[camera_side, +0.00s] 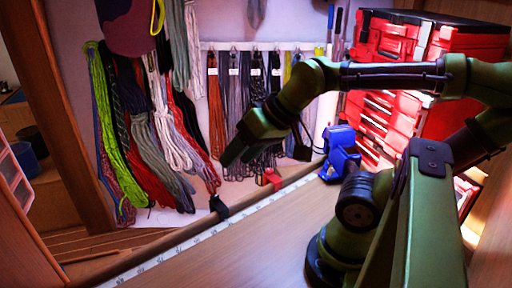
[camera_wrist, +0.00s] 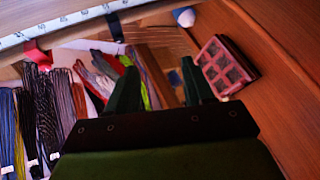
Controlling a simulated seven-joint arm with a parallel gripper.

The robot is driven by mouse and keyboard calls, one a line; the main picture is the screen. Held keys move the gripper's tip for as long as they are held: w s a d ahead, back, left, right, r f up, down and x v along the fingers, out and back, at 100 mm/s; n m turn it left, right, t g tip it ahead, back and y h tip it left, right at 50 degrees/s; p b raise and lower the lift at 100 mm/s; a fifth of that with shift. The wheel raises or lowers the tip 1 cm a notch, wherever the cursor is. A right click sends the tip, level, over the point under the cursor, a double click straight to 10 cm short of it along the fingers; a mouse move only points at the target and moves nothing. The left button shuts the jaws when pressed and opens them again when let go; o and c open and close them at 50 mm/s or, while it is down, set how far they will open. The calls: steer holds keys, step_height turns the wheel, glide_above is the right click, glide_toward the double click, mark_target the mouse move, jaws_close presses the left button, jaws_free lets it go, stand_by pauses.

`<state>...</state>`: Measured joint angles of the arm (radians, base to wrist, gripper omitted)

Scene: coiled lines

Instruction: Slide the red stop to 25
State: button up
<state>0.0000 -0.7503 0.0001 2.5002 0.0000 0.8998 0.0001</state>
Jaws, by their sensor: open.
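The red stop (camera_side: 270,178) sits on a long brown rail (camera_side: 160,243) beside a white ruler strip (camera_side: 182,248). A black stop (camera_side: 218,206) sits on the same rail, to the left of the red one. The ruler's numbers are too small to read. My green gripper (camera_side: 230,158) is above and left of the red stop in the side view, apart from it. In the wrist view its two fingers (camera_wrist: 160,88) are spread with nothing between them. The red stop (camera_wrist: 35,52) shows there at the upper left, the black stop (camera_wrist: 115,27) at top centre.
Several coiled ropes (camera_side: 160,130) hang on the wall behind the rail. A blue clamp-like object (camera_side: 340,152) stands near the rail's right end, before a red drawer cabinet (camera_side: 395,100). The bench top (camera_side: 250,255) in front of the ruler is clear.

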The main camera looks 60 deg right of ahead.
steer(key=shift+o, duration=0.5)
steer(key=m+g+h, duration=0.1)
steer(key=g+h, duration=0.1)
steer(key=g, duration=0.5)
glide_above(274, 178)
step_height(274, 178, down, 5)
step_height(274, 178, down, 16)
steer(key=shift+f, duration=0.1)
jaws_close()
